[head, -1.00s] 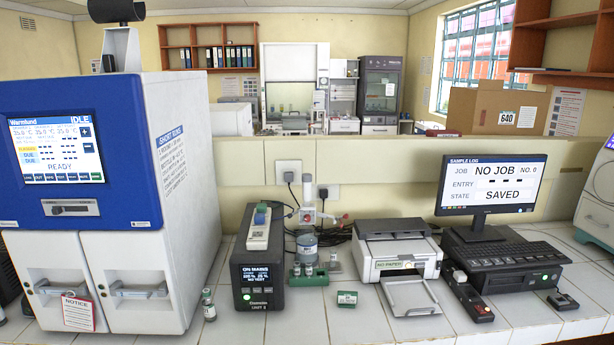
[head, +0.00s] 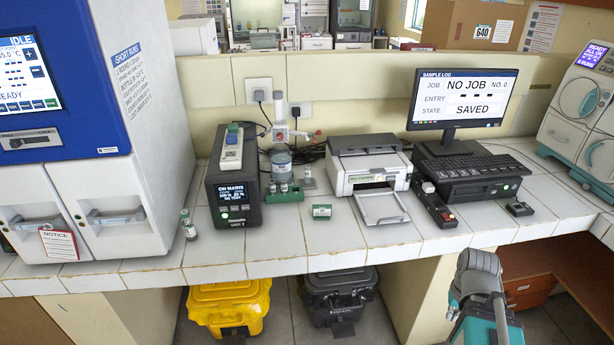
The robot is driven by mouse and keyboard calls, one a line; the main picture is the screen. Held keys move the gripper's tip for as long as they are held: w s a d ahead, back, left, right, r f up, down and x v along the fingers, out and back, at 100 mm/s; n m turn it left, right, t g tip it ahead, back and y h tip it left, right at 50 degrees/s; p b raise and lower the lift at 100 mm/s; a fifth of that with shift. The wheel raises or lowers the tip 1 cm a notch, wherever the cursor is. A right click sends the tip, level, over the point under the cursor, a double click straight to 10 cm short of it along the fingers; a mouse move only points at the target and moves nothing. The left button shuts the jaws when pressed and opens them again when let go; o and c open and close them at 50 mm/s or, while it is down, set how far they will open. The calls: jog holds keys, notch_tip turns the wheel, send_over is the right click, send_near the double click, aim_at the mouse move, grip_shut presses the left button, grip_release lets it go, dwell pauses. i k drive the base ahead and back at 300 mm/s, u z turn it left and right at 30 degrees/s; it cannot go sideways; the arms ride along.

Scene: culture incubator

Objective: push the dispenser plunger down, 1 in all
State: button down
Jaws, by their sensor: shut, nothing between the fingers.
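The dispenser (head: 281,165) stands on the white tiled bench, between the dark boxy instrument and the printer. It is a clear bottle with a grey-white label and a white and red head. Its pale plunger (head: 279,110) stands upright above the head and looks raised. A side nozzle with a red tip points right. A green rack (head: 287,192) with small vials stands in front of the bottle and hides its base. My gripper is not in view. Only a grey and teal part of my arm shows at the lower right, below the bench edge and well away from the dispenser.
The dark instrument (head: 232,190) stands close left of the dispenser, the printer (head: 367,165) to its right. Cables lie behind. Yellow (head: 228,300) and black (head: 340,295) cases sit under the bench.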

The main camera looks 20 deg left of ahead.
aim_at(278, 95)
jog(key=k, duration=1.35)
jog(key=u, duration=0.15)
jog(key=i, duration=0.4)
jog(key=u, duration=0.7)
jog(key=i, duration=1.6)
jog(key=z, duration=0.45)
